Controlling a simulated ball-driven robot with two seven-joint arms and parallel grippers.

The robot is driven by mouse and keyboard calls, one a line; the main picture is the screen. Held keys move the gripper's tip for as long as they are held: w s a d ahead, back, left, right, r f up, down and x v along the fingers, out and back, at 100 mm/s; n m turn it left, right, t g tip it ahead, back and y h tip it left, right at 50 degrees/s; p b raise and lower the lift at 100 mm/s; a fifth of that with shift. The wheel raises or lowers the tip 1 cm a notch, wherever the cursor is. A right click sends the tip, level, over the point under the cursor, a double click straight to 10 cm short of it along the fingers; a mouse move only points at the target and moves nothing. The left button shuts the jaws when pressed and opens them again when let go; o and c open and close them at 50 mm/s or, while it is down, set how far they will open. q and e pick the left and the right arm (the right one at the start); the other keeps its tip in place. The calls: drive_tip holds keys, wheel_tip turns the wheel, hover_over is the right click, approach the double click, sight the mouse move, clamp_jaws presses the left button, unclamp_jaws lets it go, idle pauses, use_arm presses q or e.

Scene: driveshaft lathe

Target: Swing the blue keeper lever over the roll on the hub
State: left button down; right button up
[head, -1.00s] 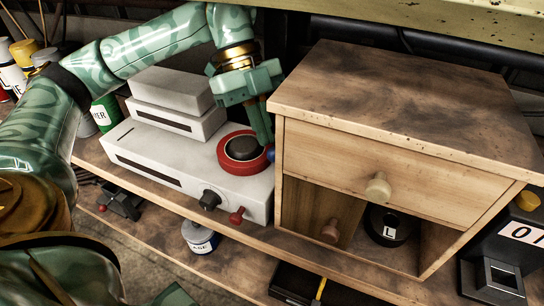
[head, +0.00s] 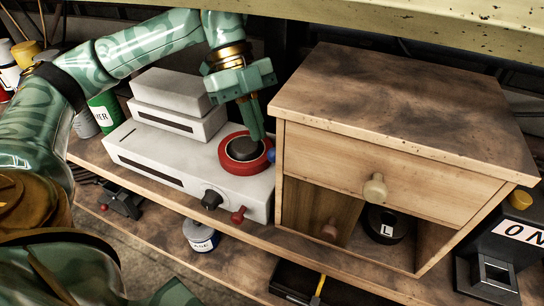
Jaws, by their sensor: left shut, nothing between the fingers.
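A red roll (head: 231,165) lies flat on the right end of the white machine (head: 150,160), around a black hub (head: 243,149). The blue keeper lever shows only as a small blue knob (head: 271,156) at the roll's right edge, close to the wooden cabinet; the rest of it is hidden or too small to tell. My left gripper (head: 257,136) points down over the right part of the roll. Its fingers are shut and empty, with their tips just up and left of the blue knob. I cannot tell whether they touch the roll or hub. My right gripper is not in view.
The wooden cabinet (head: 400,110) stands close on the right of the roll, leaving little room there. A black knob (head: 211,199) and a red knob (head: 239,215) stick out of the machine's front. A black roll marked L (head: 385,225) sits in the cabinet's open compartment.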

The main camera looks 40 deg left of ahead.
use_arm(q)
drive_tip(key=shift+a, duration=0.35)
drive_tip(key=shift+w+a, duration=0.1)
drive_tip(key=shift+w+a+p, duration=0.3)
drive_tip(key=shift+a+p, duration=0.35)
drive_tip(key=shift+p, duration=0.1)
drive_tip(key=shift+w+a, duration=0.1)
drive_tip(key=shift+a, duration=0.05)
drive_tip(key=shift+w+a+r+p, duration=0.1)
drive_tip(key=shift+w+a+p, duration=0.1)
drive_tip(key=shift+p, duration=0.2)
drive_tip(key=shift+w+a, duration=0.2)
drive_tip(key=shift+a, duration=0.1)
